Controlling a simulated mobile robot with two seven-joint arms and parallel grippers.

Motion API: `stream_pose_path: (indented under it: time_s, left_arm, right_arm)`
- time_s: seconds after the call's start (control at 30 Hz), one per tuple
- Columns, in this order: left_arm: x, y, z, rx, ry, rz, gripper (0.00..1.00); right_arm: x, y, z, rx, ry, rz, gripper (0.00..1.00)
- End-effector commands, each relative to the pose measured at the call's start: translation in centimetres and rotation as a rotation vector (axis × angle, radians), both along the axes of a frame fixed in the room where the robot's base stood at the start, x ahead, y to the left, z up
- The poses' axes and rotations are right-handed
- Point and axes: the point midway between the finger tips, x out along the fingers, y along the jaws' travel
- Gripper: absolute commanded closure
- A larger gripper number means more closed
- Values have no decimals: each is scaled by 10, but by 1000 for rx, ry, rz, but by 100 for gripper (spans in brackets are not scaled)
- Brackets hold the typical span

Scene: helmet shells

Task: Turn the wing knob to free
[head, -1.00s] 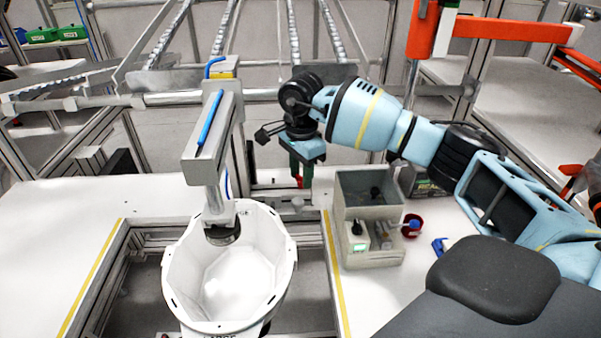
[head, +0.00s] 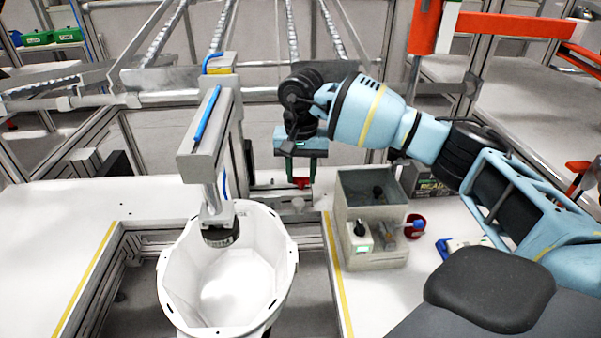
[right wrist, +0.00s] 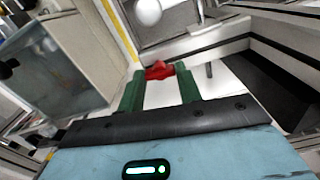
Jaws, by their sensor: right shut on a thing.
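The red wing knob (head: 301,182) sits on the rail at the back edge of the white table, just right of the grey press column. It also shows in the right wrist view (right wrist: 159,70), between the tips of two green fingers. My right gripper (head: 300,180) points down from its blue wrist and is shut on the knob. In the right wrist view my right gripper (right wrist: 159,74) has a finger on each side of the knob. Much of the knob is hidden by the fingers. My left gripper is in neither view.
A white helmet shell (head: 228,280) stands under the grey press arm (head: 205,140) at left. A grey box with a small control unit (head: 372,220) and a red cup (head: 414,226) stand right of the knob. A roller conveyor lies behind.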

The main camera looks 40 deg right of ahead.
Motion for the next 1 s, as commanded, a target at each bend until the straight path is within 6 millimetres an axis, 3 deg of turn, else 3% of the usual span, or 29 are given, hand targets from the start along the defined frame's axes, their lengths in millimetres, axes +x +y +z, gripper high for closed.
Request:
stream_pose_path:
  time_s: [0.33,0.87,0.9,1.0]
  left_arm:
    - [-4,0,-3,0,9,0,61]
    - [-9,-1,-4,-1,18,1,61]
    - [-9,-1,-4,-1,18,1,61]
    - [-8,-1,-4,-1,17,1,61]
  right_arm:
    - [0,0,-1,-2,1,131,88]
    - [0,0,-1,-1,2,151,88]
    - [0,0,-1,-1,2,151,60]
    - [0,0,-1,-1,2,151,47]
